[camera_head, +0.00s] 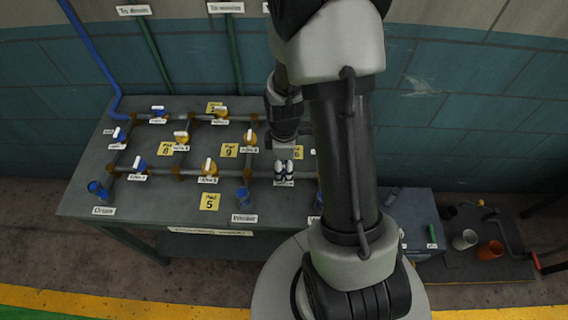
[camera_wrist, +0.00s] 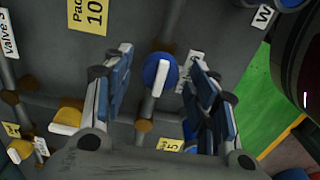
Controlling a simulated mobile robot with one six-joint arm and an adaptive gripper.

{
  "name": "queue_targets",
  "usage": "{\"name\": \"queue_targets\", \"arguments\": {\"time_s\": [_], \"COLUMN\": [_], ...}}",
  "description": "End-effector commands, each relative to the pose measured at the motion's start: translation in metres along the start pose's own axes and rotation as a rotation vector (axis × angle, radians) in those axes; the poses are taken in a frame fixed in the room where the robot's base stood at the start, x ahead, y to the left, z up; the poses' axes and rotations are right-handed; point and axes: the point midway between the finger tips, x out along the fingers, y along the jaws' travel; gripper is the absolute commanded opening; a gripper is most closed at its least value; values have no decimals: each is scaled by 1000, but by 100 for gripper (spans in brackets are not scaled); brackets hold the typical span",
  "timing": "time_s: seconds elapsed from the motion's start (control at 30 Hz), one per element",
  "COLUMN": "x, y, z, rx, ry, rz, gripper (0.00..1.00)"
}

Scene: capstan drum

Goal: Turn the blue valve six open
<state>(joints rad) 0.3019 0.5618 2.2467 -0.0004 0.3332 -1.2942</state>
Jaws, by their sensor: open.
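A blue round valve with a white bar handle (camera_wrist: 160,76) sits on a grey pipe in the middle of the wrist view. A small label beside it is partly hidden, so I cannot read its number. My gripper (camera_wrist: 156,62) is open, with one blue-padded finger on each side of this valve. The fingers look apart from the handle, and nothing is held. In the head view my gripper (camera_head: 284,169) points down over the front pipe, right of the table's middle, and hides the valve beneath it.
Yellow pad labels (camera_head: 209,202) lie between the pipes. Blue outlets (camera_head: 243,196) stand at the front. My arm hides the table's right part. A lower side table (camera_head: 418,210) stands right.

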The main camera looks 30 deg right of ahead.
Motion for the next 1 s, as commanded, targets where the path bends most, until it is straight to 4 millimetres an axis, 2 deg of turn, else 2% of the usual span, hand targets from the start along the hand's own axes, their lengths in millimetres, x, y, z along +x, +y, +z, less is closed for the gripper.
{"name": "queue_targets", "arguments": {"time_s": [0.27, 0.37, 0.47, 0.8, 1.0], "x": [-1, -8, -22, -93, -116], "y": [0, 1, 2, 1, 1], "z": [0, 0, 0, 0, 0], "rx": [1, 1, 1, 1, 0], "ry": [0, 1, 2, 2, 1], "rz": [1, 3, 6, 6, 2], "gripper": [54, 54, 54, 54, 54]}}
